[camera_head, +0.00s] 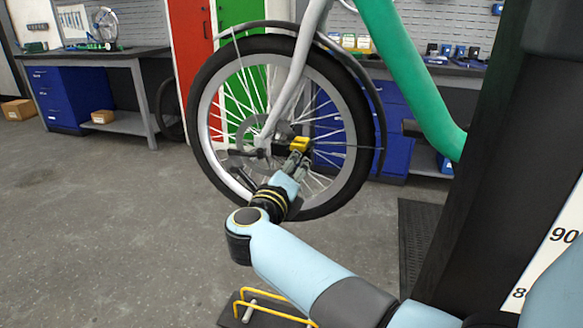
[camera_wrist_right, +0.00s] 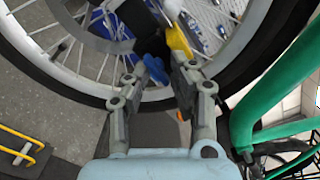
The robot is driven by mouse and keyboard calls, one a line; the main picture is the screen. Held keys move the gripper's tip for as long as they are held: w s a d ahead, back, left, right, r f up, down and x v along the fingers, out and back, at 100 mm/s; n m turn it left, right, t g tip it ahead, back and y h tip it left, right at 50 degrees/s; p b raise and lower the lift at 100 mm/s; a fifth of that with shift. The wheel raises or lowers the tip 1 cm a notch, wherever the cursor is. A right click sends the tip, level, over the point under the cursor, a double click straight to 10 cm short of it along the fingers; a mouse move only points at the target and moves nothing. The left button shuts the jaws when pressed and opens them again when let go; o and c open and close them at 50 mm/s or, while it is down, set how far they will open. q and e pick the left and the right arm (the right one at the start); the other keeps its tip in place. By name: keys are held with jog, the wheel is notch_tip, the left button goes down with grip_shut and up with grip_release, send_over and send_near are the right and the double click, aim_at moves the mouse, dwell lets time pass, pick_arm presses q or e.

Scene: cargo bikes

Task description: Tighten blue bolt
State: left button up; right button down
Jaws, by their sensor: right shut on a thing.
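The blue bolt (camera_wrist_right: 155,70) shows in the right wrist view as a small lobed blue knob near the wheel's hub. My right gripper (camera_head: 297,155) reaches up to the hub in the head view. In the wrist view the two grey fingertips (camera_wrist_right: 154,74) stand on either side of the blue bolt, shut on it. A yellow part (camera_head: 300,143) sits at the hub just beyond the fingertips; it also shows beside the right finger in the wrist view (camera_wrist_right: 179,40). The bolt is hidden in the head view. My left gripper is not in view.
The bike's front wheel (camera_head: 196,130) with silver spokes hangs raised under a grey fork (camera_head: 300,66) and green frame (camera_head: 408,75). A dark post (camera_head: 480,190) stands close on the right. A yellow-railed stand (camera_head: 240,297) lies below.

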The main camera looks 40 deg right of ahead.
jog(key=shift+w+r, duration=0.25)
jog(key=shift+r, duration=0.2)
jog(key=c, duration=1.4)
grip_release()
jog(key=shift+o, duration=0.6)
jog(key=shift+a+f, duration=0.1)
jog(key=shift+f, duration=0.05)
jog(key=shift+s+f, duration=0.1)
jog(key=o, duration=0.4)
jog(key=r, duration=0.6)
jog(key=shift+w+d, duration=0.2)
jog(key=r, duration=0.3)
jog(key=shift+s+a+r, duration=0.2)
jog(key=shift+s+a, duration=0.05)
jog(key=shift+a, duration=0.1)
jog(key=c, duration=0.4)
jog(key=shift+d+r, duration=0.15)
jog(key=shift+r, duration=0.4)
